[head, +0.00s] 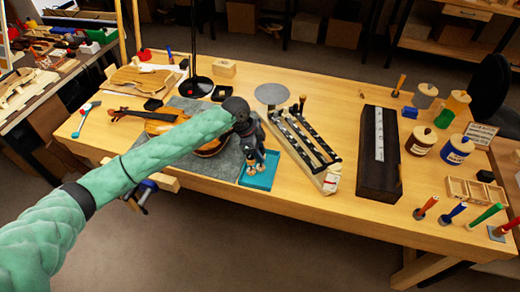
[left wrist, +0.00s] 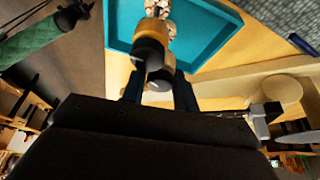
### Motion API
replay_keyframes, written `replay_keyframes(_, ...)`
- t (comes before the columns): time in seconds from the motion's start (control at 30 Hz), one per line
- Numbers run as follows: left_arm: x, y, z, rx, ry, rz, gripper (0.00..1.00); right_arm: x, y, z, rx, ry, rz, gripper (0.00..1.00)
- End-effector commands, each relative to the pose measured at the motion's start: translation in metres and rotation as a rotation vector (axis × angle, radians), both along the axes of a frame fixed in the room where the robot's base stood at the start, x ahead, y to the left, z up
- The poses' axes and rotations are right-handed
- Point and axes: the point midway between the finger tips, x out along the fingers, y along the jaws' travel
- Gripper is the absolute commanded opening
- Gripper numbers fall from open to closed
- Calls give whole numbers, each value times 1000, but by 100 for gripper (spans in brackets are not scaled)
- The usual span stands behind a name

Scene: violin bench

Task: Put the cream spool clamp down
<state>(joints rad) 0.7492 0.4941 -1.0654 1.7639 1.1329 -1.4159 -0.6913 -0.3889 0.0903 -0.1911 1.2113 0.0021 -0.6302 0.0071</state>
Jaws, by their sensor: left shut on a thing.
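My left gripper (head: 253,158) points down over the blue tray (head: 265,174), near the front edge of the bench. In the left wrist view, the gripper (left wrist: 160,92) is shut on the cream spool clamp (left wrist: 155,62), which shows tan and dark parts between the fingers. Its lower end reaches over the near edge of the tray (left wrist: 205,32). Small pale pieces show at the clamp's far end; I cannot tell whether they belong to it or lie in the tray. Whether the clamp touches the tray is hidden. My right gripper is out of view.
A violin body (head: 160,118) lies on a grey mat left of the tray, partly behind my arm. A rack of dark strips (head: 308,140) stands close on the right, then a long dark block (head: 379,160). Bare bench lies in front of the rack.

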Motion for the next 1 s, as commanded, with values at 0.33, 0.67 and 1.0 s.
replay_keyframes(0.33,0,0,-3,-1,0,0,6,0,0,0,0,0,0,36)
replay_keyframes(0.67,0,0,-2,-1,0,0,51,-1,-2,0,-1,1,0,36)
replay_keyframes(1.0,2,8,18,-1,-3,0,51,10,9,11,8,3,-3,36)
